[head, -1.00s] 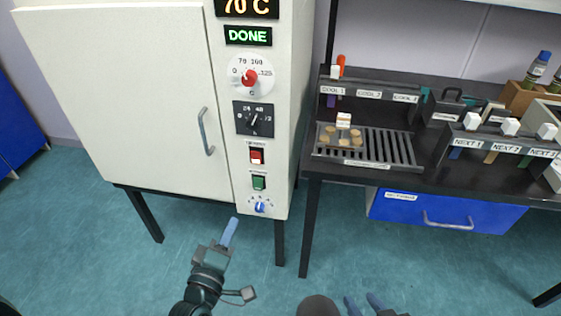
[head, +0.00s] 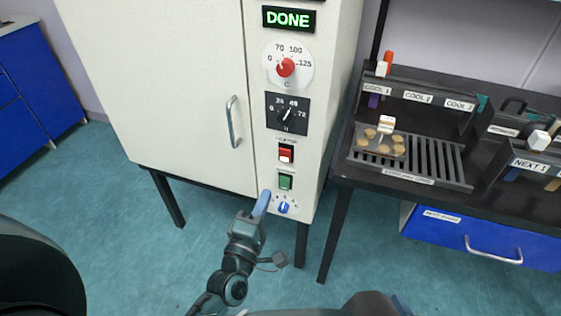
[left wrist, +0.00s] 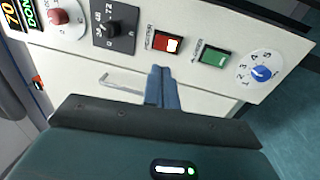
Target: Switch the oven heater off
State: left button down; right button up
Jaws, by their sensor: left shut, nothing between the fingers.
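The white oven (head: 165,90) stands at the left with its door shut. Its control strip has a red rocker switch (head: 286,152) with a small label above it that I cannot read clearly. The switch also shows in the left wrist view (left wrist: 168,44), with one part lit white. Below it in the head view is a green rocker switch (head: 285,181). My left gripper (head: 262,198) is shut and empty, low in front of the panel, left of the green switch. In the left wrist view its fingertips (left wrist: 162,70) point toward the panel between the two switches, apparently without touching.
A red dial (head: 285,67), a black timer knob (head: 287,113) and a blue knob (head: 283,207) share the strip. The door handle (head: 233,122) is left of it. A dark bench (head: 345,168) with a cooling rack (head: 440,165) stands close on the right.

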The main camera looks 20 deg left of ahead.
aim_at(285, 152)
pick_arm(q)
jog(key=w, duration=0.3)
jog(key=w+r, duration=0.1)
jog(key=w, duration=0.7)
jog(key=shift+w+d+r, duration=0.2)
jog(key=shift+r, duration=0.1)
pick_arm(e)
jog(key=shift+f, duration=0.1)
pick_arm(q)
jog(key=p, duration=0.1)
jog(key=r+p, duration=0.1)
jog(key=shift+w+g+p, duration=0.25)
jog(key=shift+g+p, duration=0.15)
jog(key=shift+f, duration=0.2)
pick_arm(e)
jog(key=shift+s+d+r+n, duration=0.1)
jog(key=shift+s+r+n, duration=0.15)
jog(key=shift+r, duration=0.45)
pick_arm(q)
jog(key=shift+s, duration=0.1)
